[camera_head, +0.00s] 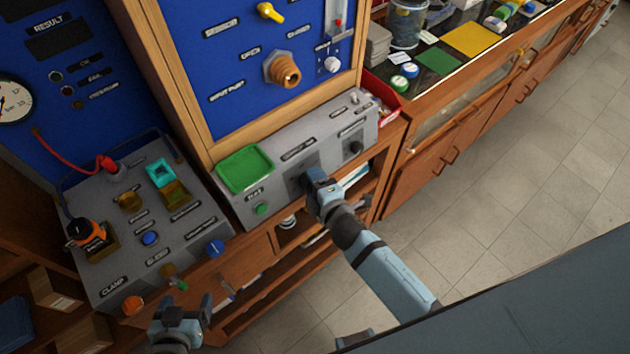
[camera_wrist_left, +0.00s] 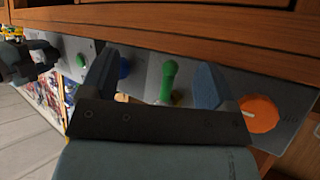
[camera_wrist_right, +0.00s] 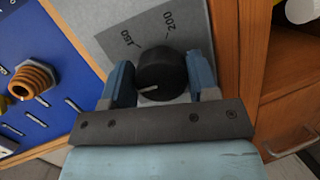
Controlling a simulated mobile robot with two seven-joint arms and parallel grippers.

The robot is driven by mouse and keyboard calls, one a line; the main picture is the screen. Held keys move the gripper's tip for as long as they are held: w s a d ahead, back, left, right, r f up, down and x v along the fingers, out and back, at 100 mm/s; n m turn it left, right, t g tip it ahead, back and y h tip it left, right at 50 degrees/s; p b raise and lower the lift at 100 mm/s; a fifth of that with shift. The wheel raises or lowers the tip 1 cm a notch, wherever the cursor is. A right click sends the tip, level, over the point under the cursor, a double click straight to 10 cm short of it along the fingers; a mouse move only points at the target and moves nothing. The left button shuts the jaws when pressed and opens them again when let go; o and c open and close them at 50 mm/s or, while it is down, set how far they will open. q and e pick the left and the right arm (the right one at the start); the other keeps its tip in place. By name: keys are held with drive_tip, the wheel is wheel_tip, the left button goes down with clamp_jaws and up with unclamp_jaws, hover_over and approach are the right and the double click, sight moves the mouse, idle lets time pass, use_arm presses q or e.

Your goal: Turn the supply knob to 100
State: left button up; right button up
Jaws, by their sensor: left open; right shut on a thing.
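In the right wrist view the pointer line is on the knob's lower left, facing my gripper. My right gripper (camera_wrist_right: 162,85) is shut on the knob, one finger on each side. In the head view this gripper (camera_head: 318,186) is at the front of the grey console (camera_head: 232,200) and hides the knob. My left gripper (camera_head: 180,310) is open and empty near the left bench's front edge.
The left wrist view shows a green-handled lever (camera_wrist_left: 168,82) between the open left fingers, an orange knob (camera_wrist_left: 258,113) to the right and a blue knob (camera_wrist_left: 123,67) to the left. A green tray (camera_head: 244,170) sits on the console.

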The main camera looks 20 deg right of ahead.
idle(0.3)
use_arm(q)
drive_tip(key=shift+d, duration=0.1)
use_arm(e)
drive_tip(key=o, duration=0.9)
use_arm(q)
drive_tip(key=shift+r, duration=0.1)
